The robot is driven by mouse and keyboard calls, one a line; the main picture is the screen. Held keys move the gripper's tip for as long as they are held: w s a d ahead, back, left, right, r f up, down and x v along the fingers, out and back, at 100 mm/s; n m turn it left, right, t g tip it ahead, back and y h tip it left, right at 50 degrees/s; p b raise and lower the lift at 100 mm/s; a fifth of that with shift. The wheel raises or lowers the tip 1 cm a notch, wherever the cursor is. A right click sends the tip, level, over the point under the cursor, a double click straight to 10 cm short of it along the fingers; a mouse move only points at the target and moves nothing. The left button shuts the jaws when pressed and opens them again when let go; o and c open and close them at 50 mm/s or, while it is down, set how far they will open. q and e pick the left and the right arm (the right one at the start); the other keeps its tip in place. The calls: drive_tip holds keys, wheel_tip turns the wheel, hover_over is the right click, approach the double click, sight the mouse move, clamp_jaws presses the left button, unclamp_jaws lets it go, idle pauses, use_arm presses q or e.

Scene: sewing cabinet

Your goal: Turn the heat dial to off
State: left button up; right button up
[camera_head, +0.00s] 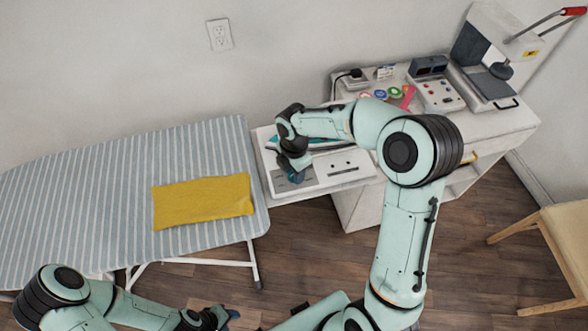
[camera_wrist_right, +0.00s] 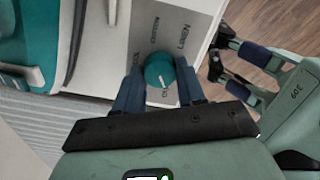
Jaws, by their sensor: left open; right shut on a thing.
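The heat dial (camera_wrist_right: 161,71) is a round teal knob with a white pointer mark, on a grey panel with printed fabric labels. One label appears to read linen; the others are hard to read. My right gripper (camera_wrist_right: 159,84) is shut on the dial, with one dark blue finger on each side of it. In the head view, my right gripper (camera_head: 296,176) is over the left end of the white iron station (camera_head: 345,168), and its wrist hides the dial. My left gripper (camera_head: 222,317) is open and empty at the bottom edge, away from the station.
A teal iron (camera_wrist_right: 38,50) rests on the station beside the dial panel. The striped ironing board (camera_head: 90,190) with a folded yellow cloth (camera_head: 203,201) stands to the left. A heat press (camera_head: 490,55) and small items stand on the cabinet top (camera_head: 478,121).

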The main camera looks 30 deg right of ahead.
drive_tip(key=shift+w+r, duration=0.1)
drive_tip(key=o, duration=1)
drive_tip(key=shift+o, duration=0.2)
use_arm(q)
drive_tip(key=shift+w+r+p, duration=0.65)
drive_tip(key=shift+w+r, duration=0.25)
use_arm(e)
wheel_tip(320, 180, up, 13)
drive_tip(key=shift+r, duration=0.15)
